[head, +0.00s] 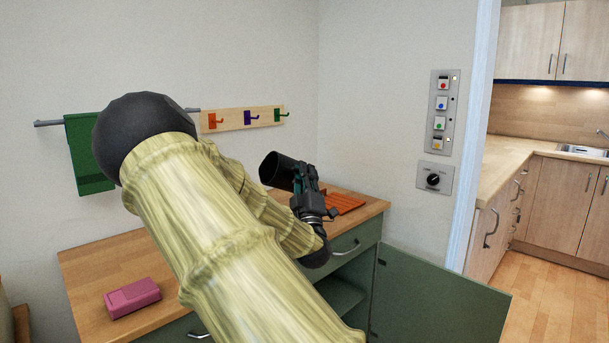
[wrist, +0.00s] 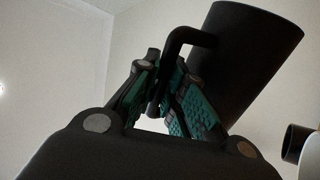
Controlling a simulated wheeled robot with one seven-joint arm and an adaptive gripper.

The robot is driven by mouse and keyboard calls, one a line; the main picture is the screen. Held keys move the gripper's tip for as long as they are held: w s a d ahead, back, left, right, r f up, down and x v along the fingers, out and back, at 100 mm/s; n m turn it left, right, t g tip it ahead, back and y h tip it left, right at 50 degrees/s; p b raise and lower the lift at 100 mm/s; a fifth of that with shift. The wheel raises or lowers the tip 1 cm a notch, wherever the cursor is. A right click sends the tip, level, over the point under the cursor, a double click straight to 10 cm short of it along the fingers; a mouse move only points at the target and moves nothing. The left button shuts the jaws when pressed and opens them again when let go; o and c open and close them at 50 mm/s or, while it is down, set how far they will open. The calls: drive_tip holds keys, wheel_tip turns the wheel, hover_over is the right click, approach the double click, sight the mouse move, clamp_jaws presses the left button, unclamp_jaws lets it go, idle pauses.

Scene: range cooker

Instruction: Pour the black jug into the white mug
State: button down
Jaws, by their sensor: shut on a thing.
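The black jug (head: 280,170) is held in the air above the far side of the wooden counter, tilted well over to the left in the head view. My gripper (head: 306,183) is shut on the jug's handle. In the wrist view the jug (wrist: 245,65) fills the upper right, and its bent handle (wrist: 180,40) runs down between the fingers of my gripper (wrist: 168,95). I cannot make out the white mug in the head view, where my arm covers much of the counter. A dark round piece and a pale shape at the wrist view's right edge are unclear.
A pink box (head: 132,297) lies on the counter (head: 95,265) at front left. An orange slatted rack (head: 345,203) lies at the right. A green cabinet door (head: 437,295) stands open below. A green towel (head: 85,150) and hook board (head: 243,119) are on the wall.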

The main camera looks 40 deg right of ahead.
drive_tip(key=shift+w+a+f+n+t+y+b, duration=0.1)
drive_tip(key=shift+a+f+n+t+y+b, duration=0.1)
drive_tip(key=shift+n+t+y+b, duration=0.65)
drive_tip(key=shift+s+a+f+n+t+y+b, duration=0.15)
drive_tip(key=shift+n+t+y+b, duration=0.35)
drive_tip(key=shift+n+b, duration=0.55)
drive_tip(key=shift+w+a+f+n+t+y+b, duration=0.2)
drive_tip(key=shift+n+t+y+b, duration=0.35)
drive_tip(key=shift+n+y+b, duration=0.4)
idle(1.3)
drive_tip(key=shift+a+f+n+t+y+b, duration=0.15)
drive_tip(key=shift+f+n+t+y+b, duration=0.15)
drive_tip(key=shift+n+b, duration=0.25)
idle(0.8)
